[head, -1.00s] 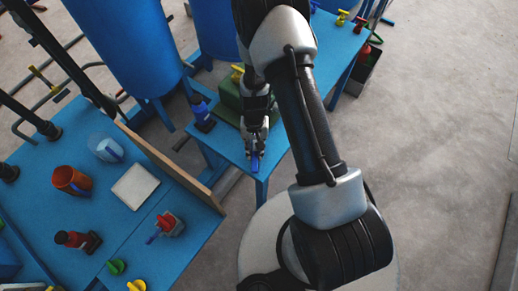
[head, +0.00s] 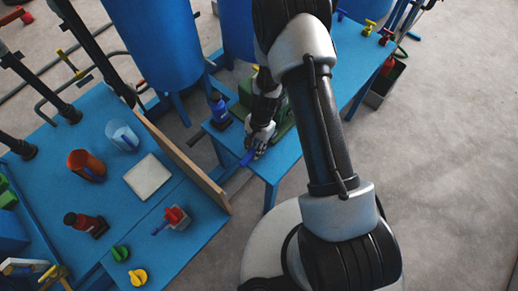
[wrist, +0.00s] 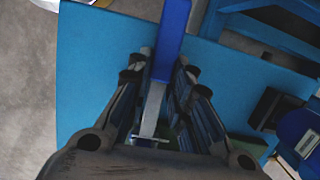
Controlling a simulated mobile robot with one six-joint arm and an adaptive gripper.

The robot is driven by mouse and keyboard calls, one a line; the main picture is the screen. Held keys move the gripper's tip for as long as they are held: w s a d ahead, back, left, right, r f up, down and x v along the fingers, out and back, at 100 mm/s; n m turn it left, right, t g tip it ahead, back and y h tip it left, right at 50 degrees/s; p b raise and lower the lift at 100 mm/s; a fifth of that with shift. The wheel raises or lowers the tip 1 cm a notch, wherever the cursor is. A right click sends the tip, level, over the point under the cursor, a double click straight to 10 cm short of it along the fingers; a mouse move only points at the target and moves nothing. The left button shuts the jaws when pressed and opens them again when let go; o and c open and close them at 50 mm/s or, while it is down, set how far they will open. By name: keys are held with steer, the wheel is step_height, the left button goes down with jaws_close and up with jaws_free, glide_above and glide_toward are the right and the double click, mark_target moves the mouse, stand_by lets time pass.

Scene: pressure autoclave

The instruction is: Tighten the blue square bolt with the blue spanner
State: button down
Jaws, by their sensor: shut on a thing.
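My gripper (head: 258,145) is shut on the blue spanner (head: 247,158) over the small blue table. In the head view only a short blue piece sticks out to the lower left of the fingers. In the wrist view the spanner's blue handle (wrist: 173,38) rises from between the fingers (wrist: 158,85), with a silver part below it. I cannot pick out the blue square bolt in either view; the fingers and arm hide part of the table.
A blue upright item (head: 220,112) on a dark base stands left of my gripper. A green block (head: 245,92) is behind it. A wooden board (head: 182,160) edges the larger blue table (head: 165,245) at left, which holds a red-topped fitting (head: 175,217). Blue tanks (head: 150,40) stand behind.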

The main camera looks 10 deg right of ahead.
steer(key=shift+w+a+m, duration=0.25)
steer(key=shift+w+m, duration=0.4)
steer(key=shift+m, duration=0.05)
steer(key=shift+r, duration=0.25)
steer(key=shift+s+r+p, duration=0.2)
steer(key=shift+r+p, duration=1.8)
steer(key=shift+r, duration=0.3)
